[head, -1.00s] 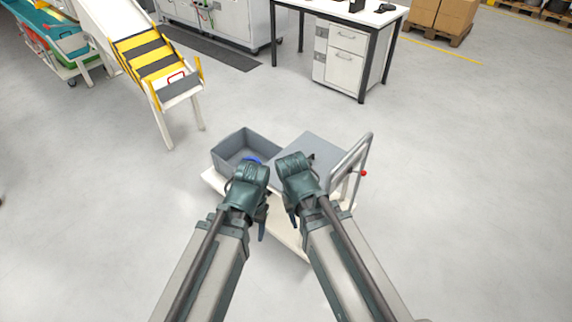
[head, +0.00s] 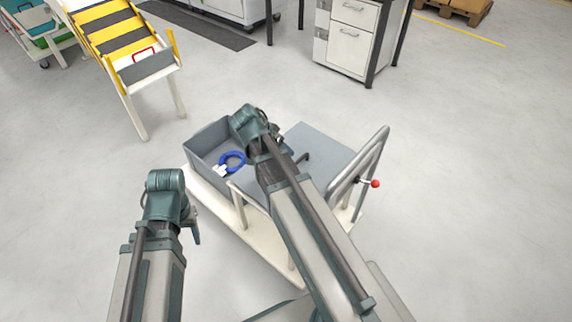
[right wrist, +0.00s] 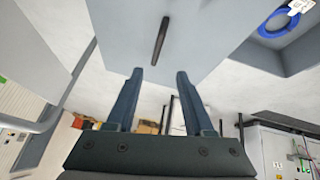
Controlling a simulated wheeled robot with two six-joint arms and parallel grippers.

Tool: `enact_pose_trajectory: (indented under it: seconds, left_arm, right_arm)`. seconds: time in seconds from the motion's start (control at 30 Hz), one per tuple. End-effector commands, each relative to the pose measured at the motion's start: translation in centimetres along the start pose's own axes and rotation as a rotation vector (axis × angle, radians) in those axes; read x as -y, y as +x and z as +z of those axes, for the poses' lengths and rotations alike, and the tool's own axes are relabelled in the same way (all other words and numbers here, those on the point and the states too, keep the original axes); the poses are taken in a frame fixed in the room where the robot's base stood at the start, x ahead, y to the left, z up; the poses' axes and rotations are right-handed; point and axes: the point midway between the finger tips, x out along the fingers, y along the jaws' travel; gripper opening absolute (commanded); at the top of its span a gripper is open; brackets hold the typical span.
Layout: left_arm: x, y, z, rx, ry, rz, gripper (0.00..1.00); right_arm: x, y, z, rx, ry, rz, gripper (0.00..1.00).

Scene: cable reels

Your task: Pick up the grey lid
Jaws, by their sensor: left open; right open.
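The grey lid (head: 325,147) is a flat panel with a dark bar handle, lying on the right part of a white cart beside the grey bin. In the right wrist view the lid (right wrist: 205,25) fills the upper middle, its handle upright in the picture. My right gripper (right wrist: 158,74) is open and empty, with the handle ahead of the gap between its fingers and apart from them. In the head view its fingers are hidden behind the wrist. My left gripper (head: 193,230) is open, at the left of the cart, away from the lid.
The open grey bin (head: 200,152) holds a blue cable ring (head: 232,160) with a white tag. The cart (head: 225,210) has a grey push handle (head: 362,165) with a red knob at right. A yellow-striped chute (head: 115,40) stands at upper left.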

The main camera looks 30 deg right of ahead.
Motion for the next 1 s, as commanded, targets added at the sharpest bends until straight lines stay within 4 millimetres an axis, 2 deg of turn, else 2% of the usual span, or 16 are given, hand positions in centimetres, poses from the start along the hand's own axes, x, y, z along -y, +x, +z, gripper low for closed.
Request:
enact_pose_trajectory:
  seconds: [0.27, 0.47, 0.8, 1.0]
  left_arm:
    - [-0.1, 0.6, 0.0, 0.0, 0.0, 0.0, 0.57]
    - [-0.3, 2.7, -0.1, 0.0, 0.0, 0.0, 0.57]
    - [-0.5, 7.1, -0.4, 0.0, 0.002, -0.007, 0.57]
    - [-0.5, 7.3, -0.4, 0.0, 0.002, -0.008, 0.57]
  right_arm:
    - [0.0, 0.7, 0.0, -0.002, 0.007, 0.001, 0.53]
    - [0.0, 3.1, 0.2, -0.001, 0.007, 0.002, 0.53]
    - [0.0, 8.3, 0.1, -0.001, 0.006, 0.002, 0.53]
    - [-0.1, 8.7, -0.1, -0.001, 0.004, 0.001, 0.53]
